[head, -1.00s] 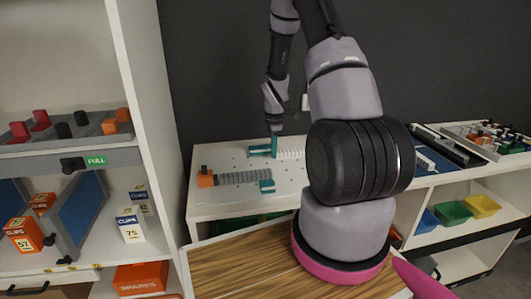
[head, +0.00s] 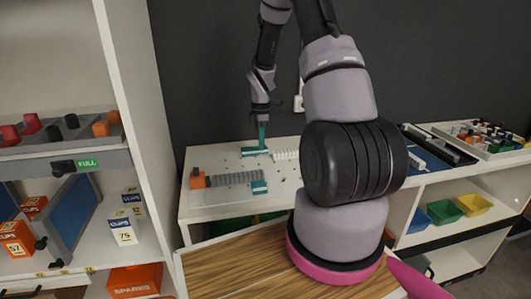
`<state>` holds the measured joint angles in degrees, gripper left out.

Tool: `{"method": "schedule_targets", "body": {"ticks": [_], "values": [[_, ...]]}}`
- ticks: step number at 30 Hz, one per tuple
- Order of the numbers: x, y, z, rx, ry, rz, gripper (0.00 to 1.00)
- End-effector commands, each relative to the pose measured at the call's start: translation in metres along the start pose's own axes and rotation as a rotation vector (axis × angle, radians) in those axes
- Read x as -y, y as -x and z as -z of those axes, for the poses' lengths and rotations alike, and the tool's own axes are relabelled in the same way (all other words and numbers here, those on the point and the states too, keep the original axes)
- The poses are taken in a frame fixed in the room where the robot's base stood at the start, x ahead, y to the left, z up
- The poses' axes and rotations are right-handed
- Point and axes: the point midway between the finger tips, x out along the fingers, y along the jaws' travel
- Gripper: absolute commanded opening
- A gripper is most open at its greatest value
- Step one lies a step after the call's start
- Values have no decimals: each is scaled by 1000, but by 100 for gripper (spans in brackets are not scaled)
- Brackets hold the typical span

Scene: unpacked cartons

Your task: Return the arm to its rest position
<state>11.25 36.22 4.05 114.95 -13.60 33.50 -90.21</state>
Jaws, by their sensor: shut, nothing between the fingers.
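My arm (head: 340,90) rises from its pink-ringed base in the foreground, leaves the top of the head view and comes back down beyond. My gripper (head: 262,140) points down with narrow teal fingers that look closed together, with nothing seen between them. It is over the white board on the counter, just above a teal block (head: 256,152) at the end of a pale ribbed strip (head: 286,155). I cannot tell whether the fingertips touch that block.
On the board (head: 215,197) a grey ribbed strip (head: 234,179) runs between an orange block (head: 197,179) and another teal block (head: 259,187). A tall white shelf (head: 125,90) stands at left. Trays and coloured bins (head: 473,204) are at right. A dark wall is behind.

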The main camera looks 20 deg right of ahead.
Motion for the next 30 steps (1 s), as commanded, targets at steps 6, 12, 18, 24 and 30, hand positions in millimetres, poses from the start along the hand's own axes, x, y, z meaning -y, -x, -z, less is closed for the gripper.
{"method": "schedule_targets", "body": {"ticks": [6, 12, 18, 24, 30], "values": [[0, 42, 1, -1, 2, -1, 0], [0, 57, 1, -1, 4, 1, 0], [2, 65, 2, -1, -14, -6, 0], [16, 120, 11, -16, -193, -74, 0], [52, 194, 24, -76, -490, -161, 0]]}}
